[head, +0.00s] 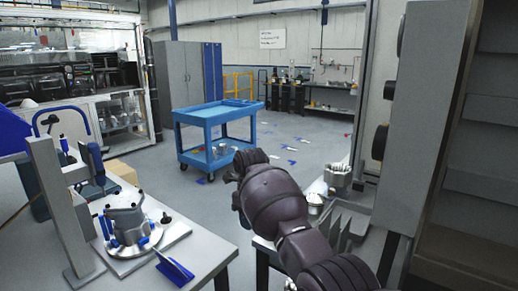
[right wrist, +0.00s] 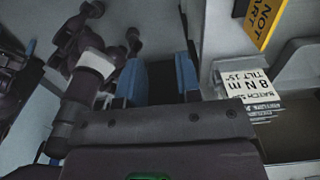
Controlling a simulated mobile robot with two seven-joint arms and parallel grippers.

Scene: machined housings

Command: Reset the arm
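My right arm (head: 275,205) reaches in from the bottom right of the head view, over the gap between two work surfaces. Its gripper is hidden behind the arm's dark links there. In the right wrist view the right gripper (right wrist: 161,75) shows two blue fingers standing apart, with nothing seen between them. My left arm and left gripper do not show in the head view.
A machined housing (head: 128,222) sits on a round plate on the left table (head: 205,250), beside a grey upright stand (head: 62,205). Another housing (head: 338,174) stands on the right bench near a grey cabinet (head: 425,110). A blue cart (head: 212,112) stands on open floor beyond. Printed signs (right wrist: 245,90) show in the right wrist view.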

